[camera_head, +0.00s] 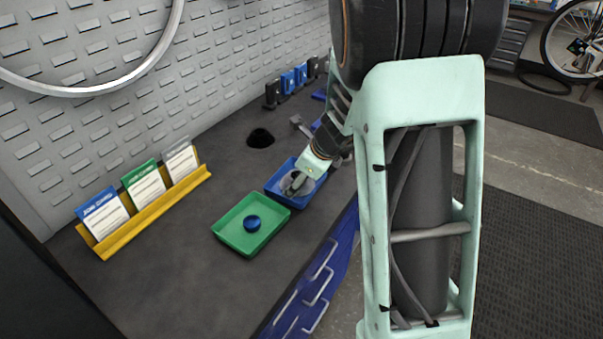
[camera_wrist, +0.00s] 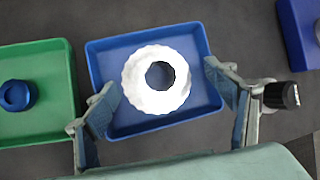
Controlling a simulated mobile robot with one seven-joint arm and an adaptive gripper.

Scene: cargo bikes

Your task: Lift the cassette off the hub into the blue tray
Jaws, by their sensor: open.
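The cassette (camera_wrist: 140,90), a pale toothed ring with a dark centre hole, is over the blue tray (camera_wrist: 112,130) in the wrist view and looks to lie on its floor. In the head view the cassette (camera_head: 290,183) shows grey in the blue tray (camera_head: 318,190), partly hidden by my gripper (camera_head: 303,175). My gripper (camera_wrist: 160,78) is open, with one finger on each side of the cassette and gaps between. A dark round end (camera_wrist: 282,95) shows right of the right finger; I cannot tell whether it is the hub.
A green tray (camera_head: 230,238) holding a blue round part (camera_head: 252,223) stands beside the blue tray. A black cup (camera_head: 260,138) and a yellow card rack (camera_head: 150,212) stand on the dark bench. Blue and black boxes (camera_head: 288,82) line the wall.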

